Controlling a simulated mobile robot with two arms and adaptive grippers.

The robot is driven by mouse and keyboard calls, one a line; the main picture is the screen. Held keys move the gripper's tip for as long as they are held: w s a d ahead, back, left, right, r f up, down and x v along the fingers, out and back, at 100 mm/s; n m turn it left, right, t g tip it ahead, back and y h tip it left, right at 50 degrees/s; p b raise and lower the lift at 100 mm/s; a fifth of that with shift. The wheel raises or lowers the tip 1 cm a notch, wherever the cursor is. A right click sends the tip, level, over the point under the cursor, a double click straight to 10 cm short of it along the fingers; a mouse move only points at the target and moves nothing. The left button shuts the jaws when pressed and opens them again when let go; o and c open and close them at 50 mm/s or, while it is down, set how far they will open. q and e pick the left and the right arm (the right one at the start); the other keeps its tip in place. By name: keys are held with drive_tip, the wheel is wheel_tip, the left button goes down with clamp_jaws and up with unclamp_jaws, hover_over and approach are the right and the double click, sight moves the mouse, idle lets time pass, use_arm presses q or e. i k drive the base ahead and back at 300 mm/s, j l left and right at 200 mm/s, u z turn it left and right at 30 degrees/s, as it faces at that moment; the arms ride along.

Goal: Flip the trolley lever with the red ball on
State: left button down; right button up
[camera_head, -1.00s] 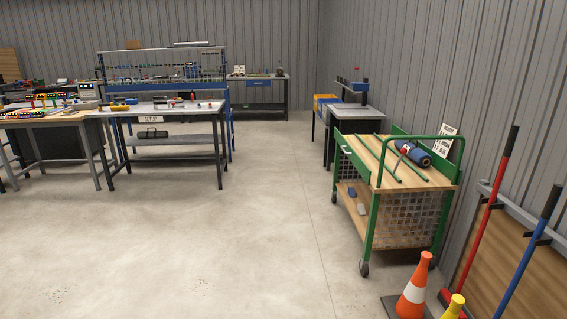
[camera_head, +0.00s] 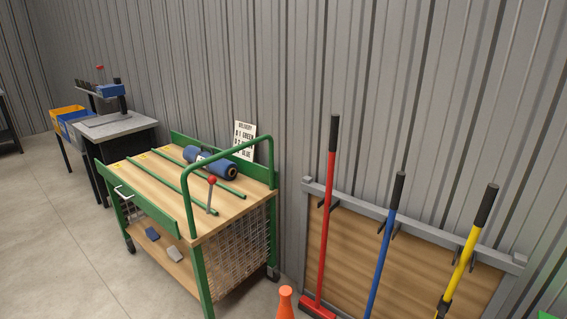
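The trolley (camera_head: 160,176) has a green frame, a wooden top and a green push handle (camera_head: 228,155) at its near end. The lever with the red ball (camera_head: 212,181) stands up from the near end of the top, just inside the handle. Its rod leans only slightly, and whether it is on or off I cannot tell. A blue roll (camera_head: 218,166) lies on the top beside green rails. Neither of my grippers is in view.
A sign (camera_head: 244,137) leans at the wall behind the trolley. An orange cone (camera_head: 285,303) stands near its front right. Red (camera_head: 326,215), blue (camera_head: 384,240) and yellow (camera_head: 468,250) handled tools hang on a rack to the right. Open floor (camera_head: 60,245) lies left.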

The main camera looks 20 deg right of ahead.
sight(211, 180)
drive_tip(key=i+z, duration=0.8)
drive_tip(key=i+j+z, duration=0.15)
drive_tip(key=z, duration=0.2)
drive_tip(key=i, duration=0.05)
